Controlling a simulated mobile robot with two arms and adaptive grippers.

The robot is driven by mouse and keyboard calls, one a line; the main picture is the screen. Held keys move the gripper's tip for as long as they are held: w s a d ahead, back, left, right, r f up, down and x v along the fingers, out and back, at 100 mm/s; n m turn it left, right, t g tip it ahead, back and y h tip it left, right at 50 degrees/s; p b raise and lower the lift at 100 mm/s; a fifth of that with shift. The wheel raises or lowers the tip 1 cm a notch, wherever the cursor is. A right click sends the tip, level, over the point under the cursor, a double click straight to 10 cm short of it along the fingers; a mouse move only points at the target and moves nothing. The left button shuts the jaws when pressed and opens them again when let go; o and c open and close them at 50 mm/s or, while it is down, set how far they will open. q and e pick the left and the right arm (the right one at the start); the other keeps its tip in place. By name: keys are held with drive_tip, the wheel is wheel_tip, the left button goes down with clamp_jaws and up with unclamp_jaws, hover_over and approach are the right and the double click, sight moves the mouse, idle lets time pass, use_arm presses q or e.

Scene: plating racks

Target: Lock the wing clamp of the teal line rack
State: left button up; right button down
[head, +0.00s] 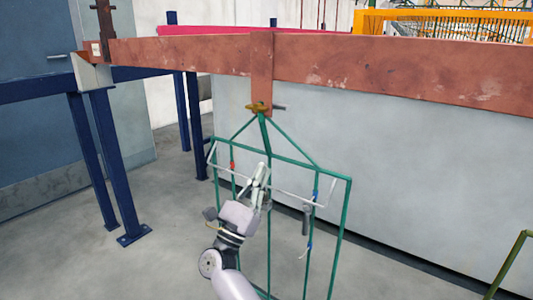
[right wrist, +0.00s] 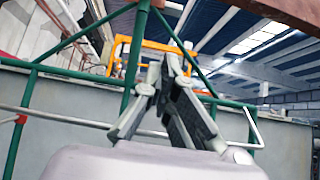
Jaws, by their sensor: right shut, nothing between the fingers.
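The teal line rack (head: 345,215) is a green wire frame that hangs below a rusty red beam. At its top is the wing clamp (head: 257,107), a brass-coloured wing with a short grey rod pointing right, at the foot of the beam's hanger plate. My right gripper (head: 264,166) is shut and empty, in front of the rack's upper part and below the clamp. In the right wrist view its fingertips (right wrist: 172,58) meet, with the rack's green bars (right wrist: 135,55) behind them. The clamp is not clear in that view. My left gripper is not in view.
The rusty beam (head: 180,54) spans the view above the rack. Dark blue posts (head: 105,160) stand at the left. White rods and small red and blue fittings sit on the rack. A pale grey wall (head: 420,170) is behind it. An olive bar (head: 510,265) is at lower right.

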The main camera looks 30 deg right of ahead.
sight(267, 107)
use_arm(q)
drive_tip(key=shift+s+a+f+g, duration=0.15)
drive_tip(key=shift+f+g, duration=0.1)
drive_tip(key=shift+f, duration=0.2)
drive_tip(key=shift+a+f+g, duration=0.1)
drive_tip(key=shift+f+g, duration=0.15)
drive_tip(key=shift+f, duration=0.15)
use_arm(e)
drive_tip(key=a+r+x, duration=0.1)
drive_tip(key=r+x, duration=0.1)
drive_tip(key=x, duration=0.9)
drive_tip(key=shift+s+a+r, duration=0.15)
drive_tip(key=shift+s+r, duration=0.1)
